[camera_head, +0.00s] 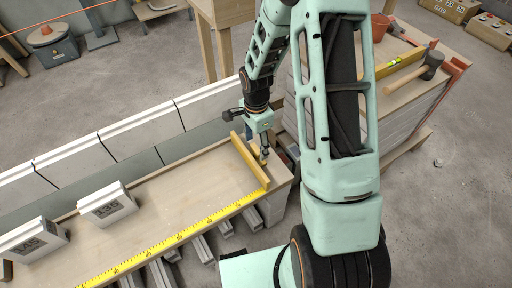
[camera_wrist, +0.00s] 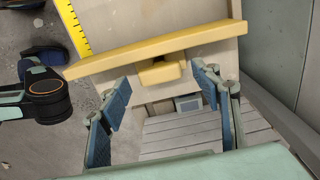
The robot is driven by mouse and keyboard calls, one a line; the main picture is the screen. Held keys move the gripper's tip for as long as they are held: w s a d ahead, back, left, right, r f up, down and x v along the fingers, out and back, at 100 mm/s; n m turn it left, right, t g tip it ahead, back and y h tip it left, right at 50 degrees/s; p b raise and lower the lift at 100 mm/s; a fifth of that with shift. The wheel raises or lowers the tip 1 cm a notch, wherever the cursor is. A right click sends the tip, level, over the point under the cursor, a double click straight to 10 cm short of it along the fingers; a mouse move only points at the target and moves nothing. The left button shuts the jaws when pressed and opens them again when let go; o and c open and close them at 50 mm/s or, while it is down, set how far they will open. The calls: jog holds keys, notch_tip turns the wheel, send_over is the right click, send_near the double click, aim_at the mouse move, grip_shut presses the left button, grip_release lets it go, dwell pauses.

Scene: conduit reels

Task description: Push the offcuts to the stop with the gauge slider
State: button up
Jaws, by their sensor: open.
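The gauge slider is a yellow bar (camera_head: 250,163) lying across the right end of the wooden bench top (camera_head: 165,198). In the wrist view the bar (camera_wrist: 150,50) runs across the top, with a small yellow grip block (camera_wrist: 160,74) on its near side. My gripper (camera_head: 264,157) is at the slider's right side. In the wrist view my gripper (camera_wrist: 162,82) is open, its blue-padded fingers on either side of the grip block with gaps. Two white blocks marked 145 (camera_head: 33,246) and 135 (camera_head: 106,206) stand at the left; I cannot tell whether they are the offcuts.
A yellow measuring tape (camera_head: 172,241) runs along the bench's front edge, with several grey lengths (camera_head: 203,249) below it. White panels (camera_head: 140,133) line the back. A second bench at right holds a mallet (camera_head: 431,66). The bench top between blocks and slider is clear.

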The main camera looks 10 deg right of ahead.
jog(key=shift+f, duration=0.5)
jog(key=shift+a, duration=0.1)
grip_shut()
